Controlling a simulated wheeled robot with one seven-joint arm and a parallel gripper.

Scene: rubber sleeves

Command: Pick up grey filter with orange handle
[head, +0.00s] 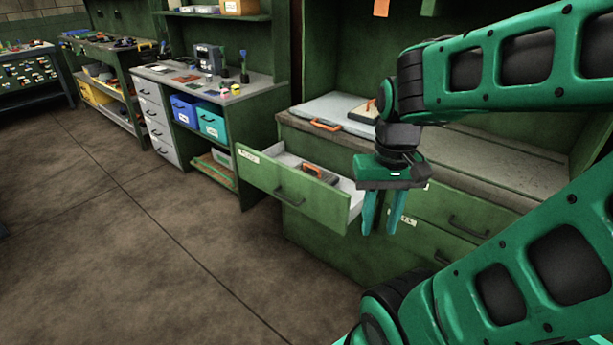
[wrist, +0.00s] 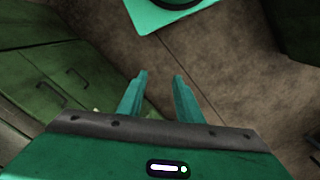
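A grey box-like item with an orange handle (head: 309,174), matching the grey filter, lies inside the open green drawer (head: 290,196). The drawer's front wall hides its lower part. A pale flat item with an orange handle (head: 364,112) lies on the counter, partly behind my arm. My gripper (head: 380,212) points down in front of the cabinet, to the right of the open drawer. Its two fingers are apart with nothing between them, as the wrist view also shows (wrist: 160,80). The grey filter is not visible in the wrist view.
A light panel with an orange front handle (head: 325,125) rests on the counter (head: 480,170). Shut drawers (head: 450,210) lie below it. A workbench with blue (head: 186,109) and teal bins (head: 211,122) stands to the left. The brown floor (head: 120,250) in front is clear.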

